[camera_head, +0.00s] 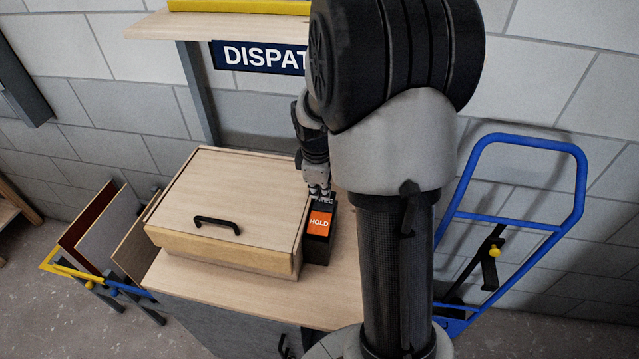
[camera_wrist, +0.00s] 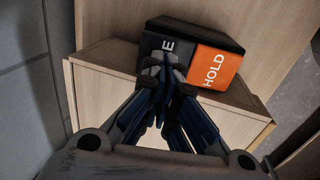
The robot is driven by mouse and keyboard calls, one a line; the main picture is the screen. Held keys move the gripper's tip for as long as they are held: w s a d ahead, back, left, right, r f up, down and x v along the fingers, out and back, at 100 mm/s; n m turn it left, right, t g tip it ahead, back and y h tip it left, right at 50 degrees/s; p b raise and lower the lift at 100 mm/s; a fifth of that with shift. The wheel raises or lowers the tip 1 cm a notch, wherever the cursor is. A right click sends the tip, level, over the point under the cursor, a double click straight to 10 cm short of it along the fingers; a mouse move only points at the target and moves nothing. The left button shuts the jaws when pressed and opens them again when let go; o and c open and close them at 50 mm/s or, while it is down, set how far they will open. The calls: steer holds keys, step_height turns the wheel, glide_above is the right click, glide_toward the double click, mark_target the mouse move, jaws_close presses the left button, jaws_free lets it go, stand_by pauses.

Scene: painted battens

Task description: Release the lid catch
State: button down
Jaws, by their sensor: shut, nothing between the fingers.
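The wooden box with a flat lid (camera_head: 235,185) sits on the bench, its lid down, with a black handle (camera_head: 217,223) near the lid's front edge. A small black catch block (camera_head: 318,250) stands against its right side. Its top has an orange half marked HOLD (camera_head: 319,222), also plain in the wrist view (camera_wrist: 213,66), and a black half whose lettering is mostly covered, only an E (camera_wrist: 167,45) showing. My gripper (camera_head: 319,190) is shut and empty, its fingertips (camera_wrist: 164,66) at the black half. I cannot tell whether they touch it.
The bench top (camera_head: 270,305) has bare room in front of the box. A shelf (camera_head: 225,28) and a DISPATCH-type sign (camera_head: 260,57), partly hidden by my arm, are behind. A blue hand truck (camera_head: 520,220) stands right; a rack with boards (camera_head: 105,235) stands left.

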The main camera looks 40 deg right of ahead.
steer(key=shift+w+d+f, duration=0.1)
steer(key=shift+f, duration=0.4)
steer(key=shift+r, duration=0.1)
steer(key=p, duration=0.3)
steer(key=shift+d+r+g+y, duration=0.1)
steer(key=shift+d+g+y, duration=0.05)
steer(key=shift+g+y, duration=0.15)
steer(key=p, duration=0.1)
steer(key=g+y+p, duration=0.1)
steer(key=p, duration=0.1)
steer(key=shift+w+d+f, duration=0.25)
steer(key=shift+w+f, duration=0.05)
steer(key=shift+f, duration=0.05)
steer(key=shift+w+d+f, duration=0.2)
steer(key=shift+w+f, duration=0.05)
steer(key=shift+f, duration=0.35)
